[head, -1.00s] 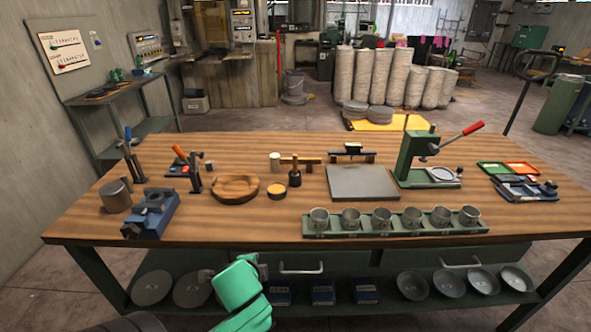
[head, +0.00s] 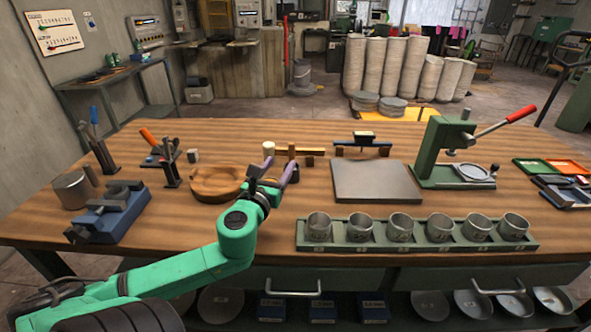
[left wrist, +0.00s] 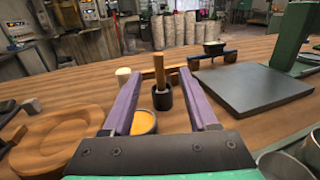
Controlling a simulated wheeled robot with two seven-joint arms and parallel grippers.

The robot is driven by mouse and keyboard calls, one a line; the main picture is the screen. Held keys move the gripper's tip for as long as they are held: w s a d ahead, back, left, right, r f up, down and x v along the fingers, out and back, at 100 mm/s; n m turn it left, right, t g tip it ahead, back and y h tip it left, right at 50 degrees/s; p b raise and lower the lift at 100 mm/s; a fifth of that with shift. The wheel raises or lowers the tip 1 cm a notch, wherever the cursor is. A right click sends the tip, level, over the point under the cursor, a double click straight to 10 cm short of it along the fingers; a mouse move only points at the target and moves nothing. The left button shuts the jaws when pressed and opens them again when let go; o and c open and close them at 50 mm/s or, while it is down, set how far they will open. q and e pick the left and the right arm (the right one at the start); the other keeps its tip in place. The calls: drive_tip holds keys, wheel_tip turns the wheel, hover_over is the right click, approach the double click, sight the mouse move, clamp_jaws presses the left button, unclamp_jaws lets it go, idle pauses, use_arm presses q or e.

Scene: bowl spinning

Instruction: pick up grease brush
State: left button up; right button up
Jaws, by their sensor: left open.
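The grease brush (left wrist: 158,74) has a wooden handle and stands upright in a small black holder (left wrist: 162,97) on the wooden table. In the head view its handle (head: 291,151) shows just beyond my left gripper (head: 280,163). In the left wrist view, the open purple-grey fingers of my left gripper (left wrist: 160,80) frame the brush from either side. The brush stands ahead of them, and nothing is held. An orange-topped round tin (left wrist: 143,122) sits nearer, by the left finger. The brush's lower end is hidden in the holder. My right gripper is out of view.
A round wooden dish (head: 215,183) lies left of the gripper. A grey plate (head: 376,182) and a green lever press (head: 440,150) stand to the right. A rack of several metal cups (head: 416,244) lines the front edge. A blue vise (head: 110,213) is at left.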

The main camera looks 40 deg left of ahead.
sight(292, 147)
use_arm(q)
drive_tip(key=x, duration=0.9)
drive_tip(key=shift+w+a+f, duration=0.15)
drive_tip(key=shift+w+f, duration=0.1)
drive_tip(key=shift+f, duration=0.05)
drive_tip(key=x, duration=0.5)
drive_tip(key=shift+w+a+f, duration=0.1)
drive_tip(key=shift+w+a, duration=0.15)
drive_tip(key=shift+s, duration=0.1)
clamp_jaws()
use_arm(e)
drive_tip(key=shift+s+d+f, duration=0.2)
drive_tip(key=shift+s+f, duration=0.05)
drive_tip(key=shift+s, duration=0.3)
